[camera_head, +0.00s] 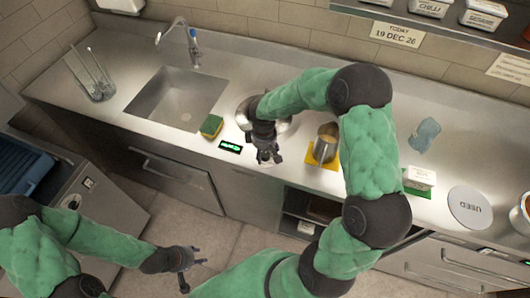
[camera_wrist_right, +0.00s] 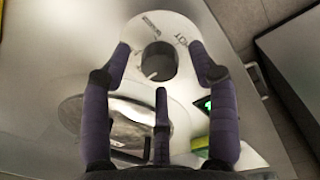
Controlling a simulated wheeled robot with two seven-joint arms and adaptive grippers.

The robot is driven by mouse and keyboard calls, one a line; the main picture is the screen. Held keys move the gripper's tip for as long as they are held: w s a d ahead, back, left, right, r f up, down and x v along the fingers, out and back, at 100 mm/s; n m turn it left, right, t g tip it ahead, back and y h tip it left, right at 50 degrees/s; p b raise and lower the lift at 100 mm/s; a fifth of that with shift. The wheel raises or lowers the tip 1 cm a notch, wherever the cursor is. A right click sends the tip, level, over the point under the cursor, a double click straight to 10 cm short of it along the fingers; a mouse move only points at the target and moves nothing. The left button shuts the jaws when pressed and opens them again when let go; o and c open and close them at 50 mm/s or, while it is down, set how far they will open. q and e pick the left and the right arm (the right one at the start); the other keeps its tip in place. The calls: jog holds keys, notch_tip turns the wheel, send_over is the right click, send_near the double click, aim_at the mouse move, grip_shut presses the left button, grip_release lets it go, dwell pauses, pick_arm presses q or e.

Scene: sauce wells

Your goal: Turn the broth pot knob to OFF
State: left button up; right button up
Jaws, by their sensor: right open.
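The broth pot knob (camera_wrist_right: 159,62) is a dark round knob on a pale dial with printed lettering, seen in the right wrist view. I cannot make out its setting. My right gripper (camera_head: 267,157) is open and empty, over the counter's front part; in the wrist view its fingers spread around the knob, with no clear contact. In the head view the gripper hides the knob. A shiny metal pot (camera_head: 283,126) sits behind the gripper, partly hidden by my arm; it also shows in the wrist view (camera_wrist_right: 115,128). My left gripper (camera_head: 190,266) is open and empty over the floor.
A green-lit display (camera_head: 230,146) and a sponge (camera_head: 211,126) lie left of the right gripper. A metal cup (camera_head: 325,146) on a yellow mat (camera_head: 318,165) stands to its right. The sink (camera_head: 176,98) is further left. A "USED" disc (camera_head: 469,208) lies at right.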

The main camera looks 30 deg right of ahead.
aim_at(264, 156)
notch_tip(264, 156, up, 11)
jog(key=shift+s+a+r, duration=0.15)
jog(key=shift+a+r, duration=0.05)
jog(key=shift+a, duration=0.1)
pick_arm(q)
jog(key=shift+s, duration=0.1)
pick_arm(e)
jog(key=shift+f, duration=0.1)
dwell(0.4)
